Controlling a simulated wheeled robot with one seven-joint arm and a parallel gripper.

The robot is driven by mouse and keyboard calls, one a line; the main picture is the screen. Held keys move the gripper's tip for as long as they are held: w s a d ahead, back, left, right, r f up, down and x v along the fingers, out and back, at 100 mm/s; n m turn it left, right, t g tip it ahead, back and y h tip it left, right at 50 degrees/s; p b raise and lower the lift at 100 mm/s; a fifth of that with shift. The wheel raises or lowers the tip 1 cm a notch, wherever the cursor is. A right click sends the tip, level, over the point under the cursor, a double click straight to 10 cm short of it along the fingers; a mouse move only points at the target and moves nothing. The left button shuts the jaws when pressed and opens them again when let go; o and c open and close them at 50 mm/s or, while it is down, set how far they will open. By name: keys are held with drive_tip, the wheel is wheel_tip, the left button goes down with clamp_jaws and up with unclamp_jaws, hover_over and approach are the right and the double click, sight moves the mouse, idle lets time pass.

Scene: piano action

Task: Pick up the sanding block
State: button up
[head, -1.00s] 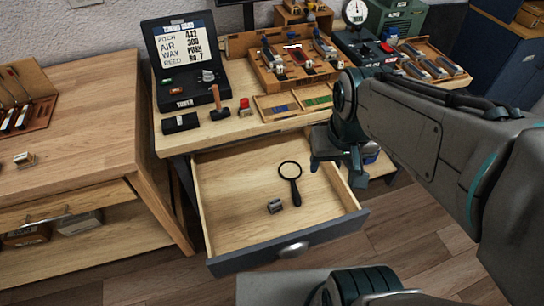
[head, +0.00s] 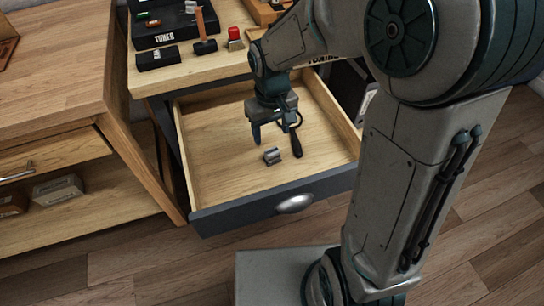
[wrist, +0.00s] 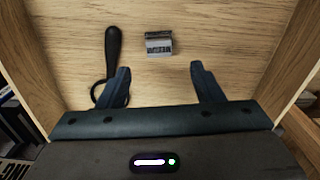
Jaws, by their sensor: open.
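The sanding block is most likely the small grey block (head: 272,156) lying on the floor of the open drawer (head: 215,165). In the wrist view the grey block (wrist: 158,43) lies beyond my fingertips, roughly centred between them, with dark marking on its near side. My gripper (head: 272,133) is open and empty, pointing down above the drawer, just behind the block in the head view. In the wrist view its two fingers (wrist: 160,70) stand wide apart and do not touch the block.
A black magnifying glass (head: 296,146) lies right of the block, its ring partly hidden by my gripper. Drawer walls surround both. The bench above holds a hammer (head: 204,40), a red-topped item (head: 235,38) and a black case (head: 157,57). The drawer's left part is bare.

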sight(272, 151)
wheel_tip(272, 151, down, 9)
drive_tip(key=shift+b, duration=1.2)
drive_tip(key=shift+d, duration=0.1)
drive_tip(key=c, duration=1.1)
